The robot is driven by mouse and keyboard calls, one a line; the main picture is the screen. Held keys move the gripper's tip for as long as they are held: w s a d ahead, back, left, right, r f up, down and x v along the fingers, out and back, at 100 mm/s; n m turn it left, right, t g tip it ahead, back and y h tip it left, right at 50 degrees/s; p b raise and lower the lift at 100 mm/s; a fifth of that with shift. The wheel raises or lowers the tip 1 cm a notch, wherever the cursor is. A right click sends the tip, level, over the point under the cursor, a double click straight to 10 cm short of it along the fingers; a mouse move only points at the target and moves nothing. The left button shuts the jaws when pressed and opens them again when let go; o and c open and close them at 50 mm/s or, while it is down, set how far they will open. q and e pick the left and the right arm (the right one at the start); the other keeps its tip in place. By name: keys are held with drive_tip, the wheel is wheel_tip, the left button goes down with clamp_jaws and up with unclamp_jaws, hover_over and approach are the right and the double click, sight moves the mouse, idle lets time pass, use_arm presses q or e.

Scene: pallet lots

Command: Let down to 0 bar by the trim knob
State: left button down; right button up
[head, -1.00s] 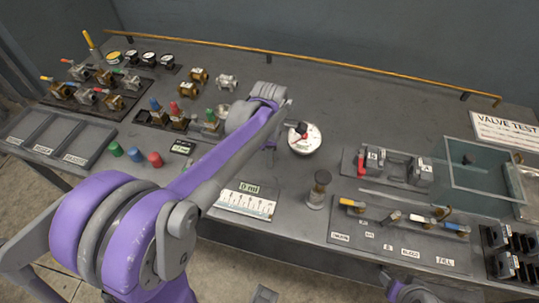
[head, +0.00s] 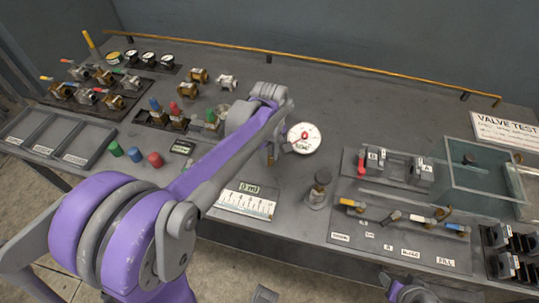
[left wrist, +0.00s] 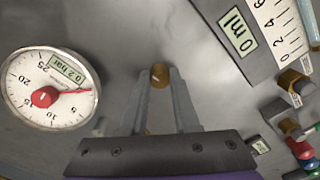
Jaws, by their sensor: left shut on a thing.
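The round gauge (head: 303,138) has a white dial, a red hub and a red needle. In the left wrist view the gauge (left wrist: 48,92) has a small display reading 0.2 bar. A brass knob (left wrist: 159,72), which I take for the trim knob, shows between the fingertips of my left gripper (left wrist: 163,78). The left gripper is shut on it, beside the gauge. In the head view the left gripper (head: 272,155) is small and partly hidden by its arm. Part of my right gripper (head: 408,291) shows at the bottom edge; its fingers are unclear.
A panel reading 0 ml (head: 247,199) lies in front of the left gripper. A black-topped cylinder (head: 320,188) stands to the right. A valve board (head: 400,238) and a clear tank (head: 485,185) are further right. Several valves (head: 102,77) stand far left.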

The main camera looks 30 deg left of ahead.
use_arm(q)
drive_tip(key=m, duration=0.4)
drive_tip(key=shift+m, duration=0.3)
drive_tip(key=m, duration=1.4)
drive_tip(key=shift+m, duration=0.3)
drive_tip(key=c, duration=0.6)
unclamp_jaws()
drive_tip(key=shift+c, duration=0.2)
